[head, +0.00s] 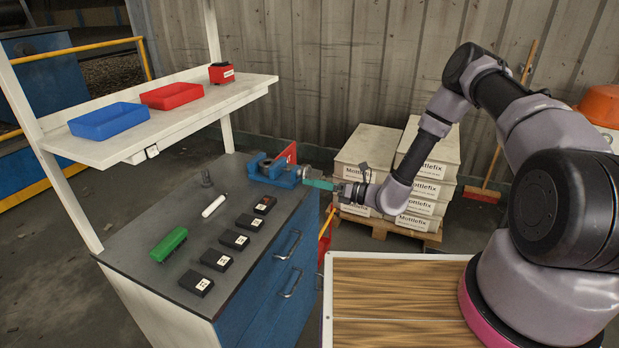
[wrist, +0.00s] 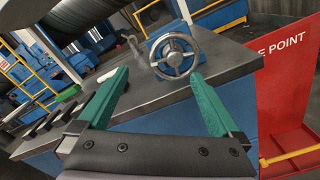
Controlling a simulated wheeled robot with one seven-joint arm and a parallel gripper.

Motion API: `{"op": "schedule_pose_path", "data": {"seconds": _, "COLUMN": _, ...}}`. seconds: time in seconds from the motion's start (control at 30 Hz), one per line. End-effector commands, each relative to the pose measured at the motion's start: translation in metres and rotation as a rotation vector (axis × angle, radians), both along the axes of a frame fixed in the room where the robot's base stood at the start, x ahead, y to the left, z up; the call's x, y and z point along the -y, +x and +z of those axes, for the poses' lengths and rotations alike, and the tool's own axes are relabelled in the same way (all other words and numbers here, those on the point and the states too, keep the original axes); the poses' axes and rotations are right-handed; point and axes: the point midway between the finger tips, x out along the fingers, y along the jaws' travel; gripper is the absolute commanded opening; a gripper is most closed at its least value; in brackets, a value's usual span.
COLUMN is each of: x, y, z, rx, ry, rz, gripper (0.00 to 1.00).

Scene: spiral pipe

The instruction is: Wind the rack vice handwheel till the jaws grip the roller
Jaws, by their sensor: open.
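The blue vice (head: 275,170) stands at the far right corner of the dark bench top. Its metal handwheel (wrist: 174,55), a spoked ring with a round hub, faces my gripper. My gripper (wrist: 160,77) has two green fingers spread apart, with nothing between them. In the wrist view the wheel shows just beyond the fingertips, a little right of the middle between them. In the head view my gripper (head: 318,184) is close to the vice's right end; whether it touches the wheel is unclear. A white cylinder (head: 213,206) lies on the bench. I cannot tell whether a roller is between the jaws.
Several black blocks (head: 218,260) and a green brush-like item (head: 168,244) lie on the bench. A shelf above holds a blue tray (head: 109,120) and a red tray (head: 171,96). A red sign (wrist: 285,60) stands right of the bench. Boxes (head: 370,150) are stacked behind my arm.

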Motion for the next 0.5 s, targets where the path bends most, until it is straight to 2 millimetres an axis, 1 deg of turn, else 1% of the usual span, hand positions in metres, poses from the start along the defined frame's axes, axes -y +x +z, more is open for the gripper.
{"op": "schedule_pose_path", "data": {"seconds": 0.1, "x": -0.0031, "y": -0.0011, "z": 0.0023, "rx": 0.169, "ry": -0.055, "rz": 0.000, "gripper": 1.00}}
{"op": "schedule_pose_path", "data": {"seconds": 0.5, "x": -0.0087, "y": -0.0091, "z": 0.0044, "rx": 0.742, "ry": -0.257, "rz": 0.000, "gripper": 1.00}}
